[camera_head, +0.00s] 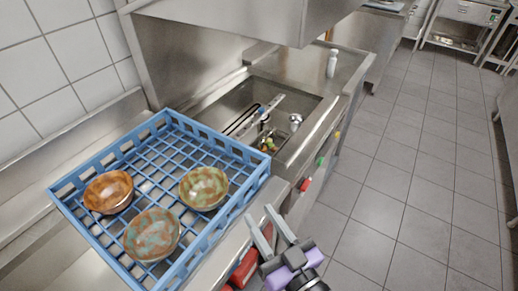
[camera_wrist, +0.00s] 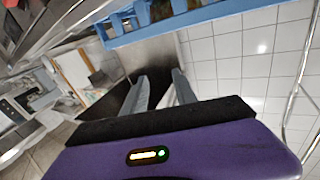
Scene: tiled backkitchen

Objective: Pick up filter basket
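The sink basin (camera_head: 238,100) lies beyond the blue crate in the head view. A small silvery metal piece (camera_head: 296,120) stands at its right side and may be the filter basket; it is too small to be sure. Small colourful items (camera_head: 267,144) lie near it at the front of the sink. My gripper (camera_head: 259,213) is at the counter's front edge, nearer to me than the sink and apart from it. Its two fingers are spread with nothing between them. They also show in the wrist view (camera_wrist: 160,82), where no filter basket can be made out.
A blue crate (camera_head: 255,187) with three patterned bowls stands on the counter, left of my gripper. A white bottle (camera_head: 332,63) stands behind the sink. Coloured knobs (camera_head: 305,184) line the counter front. The tiled floor at right is clear.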

